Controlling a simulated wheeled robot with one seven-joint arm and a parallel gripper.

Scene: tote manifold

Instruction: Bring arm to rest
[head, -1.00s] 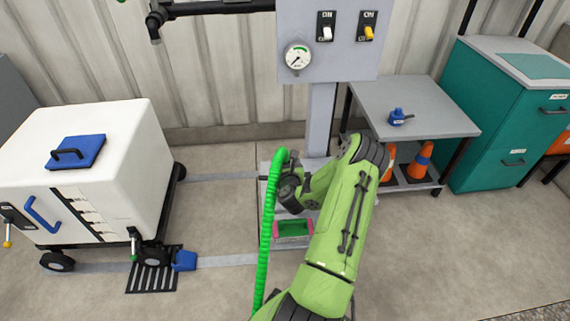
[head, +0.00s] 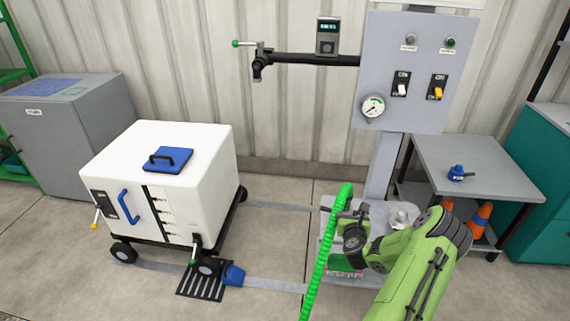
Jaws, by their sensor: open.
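My green arm rises from the lower right of the head view, bent at its elbow. My gripper (head: 347,222) is at the end of the dark wrist, in front of the foot of the grey panel post. Its jaws are small in this view and look open, with nothing seen between them. A bright green ribbed hose (head: 325,255) runs upright just left of the gripper; I cannot tell whether they touch.
A white wheeled tote (head: 200,140) with a blue-handled lid stands left, by a floor grate (head: 205,283). The control panel (head: 400,60) carries a gauge and switches. A grey table (head: 490,160) holds a blue fitting (head: 456,173); orange cones stand beneath.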

